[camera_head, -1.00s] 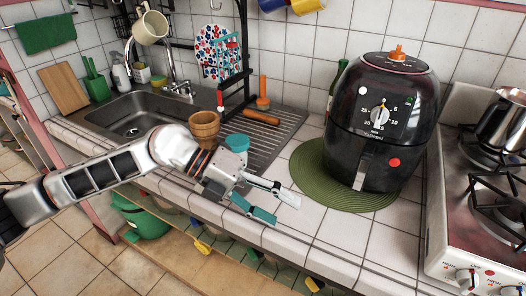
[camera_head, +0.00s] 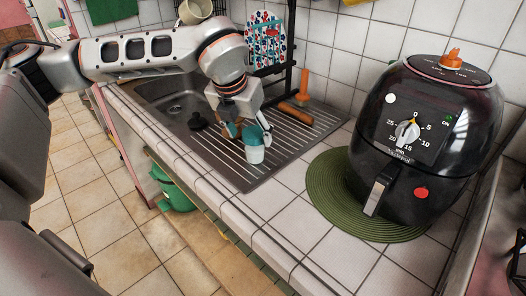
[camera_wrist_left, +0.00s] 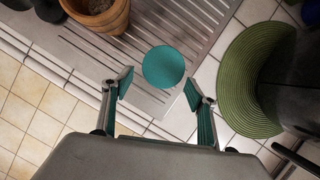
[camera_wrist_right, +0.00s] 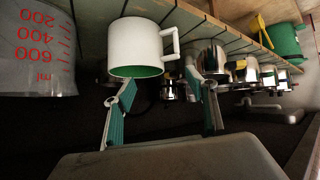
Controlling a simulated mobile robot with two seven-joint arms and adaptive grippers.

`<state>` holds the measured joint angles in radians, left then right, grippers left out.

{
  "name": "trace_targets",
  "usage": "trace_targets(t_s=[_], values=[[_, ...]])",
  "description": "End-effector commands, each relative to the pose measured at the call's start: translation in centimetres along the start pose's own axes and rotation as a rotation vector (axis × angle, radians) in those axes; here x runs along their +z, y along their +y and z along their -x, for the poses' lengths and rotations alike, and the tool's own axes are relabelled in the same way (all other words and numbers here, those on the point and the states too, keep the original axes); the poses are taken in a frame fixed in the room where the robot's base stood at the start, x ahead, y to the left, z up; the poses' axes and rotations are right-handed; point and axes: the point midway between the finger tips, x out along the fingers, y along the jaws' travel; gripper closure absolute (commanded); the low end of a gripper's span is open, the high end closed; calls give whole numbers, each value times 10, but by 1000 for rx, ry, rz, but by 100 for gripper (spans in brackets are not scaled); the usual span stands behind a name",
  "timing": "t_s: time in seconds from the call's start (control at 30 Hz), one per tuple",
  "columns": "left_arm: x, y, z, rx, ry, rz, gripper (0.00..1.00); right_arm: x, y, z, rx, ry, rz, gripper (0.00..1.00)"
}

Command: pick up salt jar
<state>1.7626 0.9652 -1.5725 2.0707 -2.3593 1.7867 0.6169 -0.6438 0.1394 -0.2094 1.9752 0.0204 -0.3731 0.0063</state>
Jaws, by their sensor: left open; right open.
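The salt jar, I take it, is the small white jar with a teal lid (camera_head: 255,152) on the ribbed steel drainboard near its front edge. In the left wrist view its round teal lid (camera_wrist_left: 163,67) lies just ahead of the fingertips, roughly centred between them. My left gripper (camera_head: 249,131) is open above and behind the jar, pointing down; no grip on it shows.
A wooden pot (camera_wrist_left: 100,14) stands beside the jar. A black air fryer (camera_head: 420,140) stands on a green round mat (camera_head: 325,190) to the right. In the right wrist view a clear measuring jug (camera_wrist_right: 38,55) is at left and several metal-and-white items line the shelf.

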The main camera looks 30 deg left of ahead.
Motion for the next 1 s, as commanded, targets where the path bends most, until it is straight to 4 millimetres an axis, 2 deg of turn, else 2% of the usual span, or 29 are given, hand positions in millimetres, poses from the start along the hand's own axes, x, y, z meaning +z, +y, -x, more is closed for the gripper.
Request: trace_targets(t_s=[0.53,0.87,1.0], values=[[0,-3,-67,-1,5,-1,42,2,0,-1,1,-1,2,43],[1,-3,-72,-2,3,-1,42,2,0,-1,0,-2,3,43],[1,-3,-72,-2,2,-1,78,2,0,-1,0,-2,3,43]])
